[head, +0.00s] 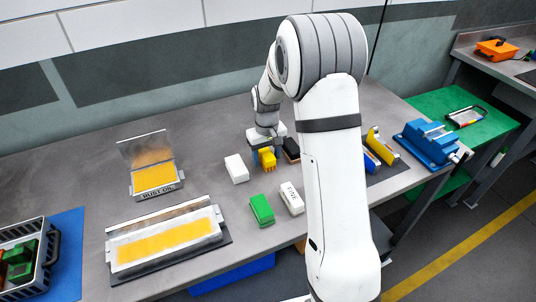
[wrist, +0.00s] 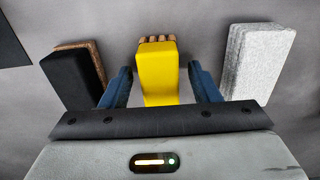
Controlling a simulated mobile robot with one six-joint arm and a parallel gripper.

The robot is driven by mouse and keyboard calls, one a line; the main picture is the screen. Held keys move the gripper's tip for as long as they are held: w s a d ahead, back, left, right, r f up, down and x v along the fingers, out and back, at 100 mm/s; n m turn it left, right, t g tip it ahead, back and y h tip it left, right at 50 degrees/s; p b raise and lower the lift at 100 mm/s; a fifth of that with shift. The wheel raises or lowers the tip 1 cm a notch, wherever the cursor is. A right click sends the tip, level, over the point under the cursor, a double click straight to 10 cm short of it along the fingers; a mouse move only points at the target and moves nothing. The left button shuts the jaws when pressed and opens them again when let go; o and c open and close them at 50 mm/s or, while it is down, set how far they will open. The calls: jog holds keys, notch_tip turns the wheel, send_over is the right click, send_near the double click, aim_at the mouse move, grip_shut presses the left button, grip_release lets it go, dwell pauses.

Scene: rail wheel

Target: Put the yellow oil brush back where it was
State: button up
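The yellow oil brush (head: 267,159) is on the grey table beneath my gripper, bristles downward in the head view. In the wrist view the brush (wrist: 158,75) has a yellow body and brown bristles at its far end. My gripper (wrist: 160,70) has its two blue fingers on either side of the brush, with a visible gap on each side. It is open around the brush and not pressing on it. In the head view my gripper (head: 266,146) is partly hidden by the wrist.
A black brush (wrist: 72,78) lies left and a pale grey block (wrist: 258,60) right in the wrist view. The green block (head: 262,210), FINE block (head: 291,198), RUST OIL tray (head: 157,192) and long yellow-filled tray (head: 112,259) are nearby. A blue vise (head: 432,145) stands right.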

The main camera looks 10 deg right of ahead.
aim_at(267, 153)
notch_tip(267, 153, up, 11)
jog(key=b, duration=0.1)
jog(key=s+r, duration=0.5)
jog(key=s, duration=0.2)
jog(key=s+m+t, duration=0.2)
jog(key=s+t, duration=0.1)
jog(key=s, duration=1.7)
jog(key=shift+s+d, duration=0.25)
jog(key=shift+s, duration=0.15)
jog(key=shift+r, duration=0.15)
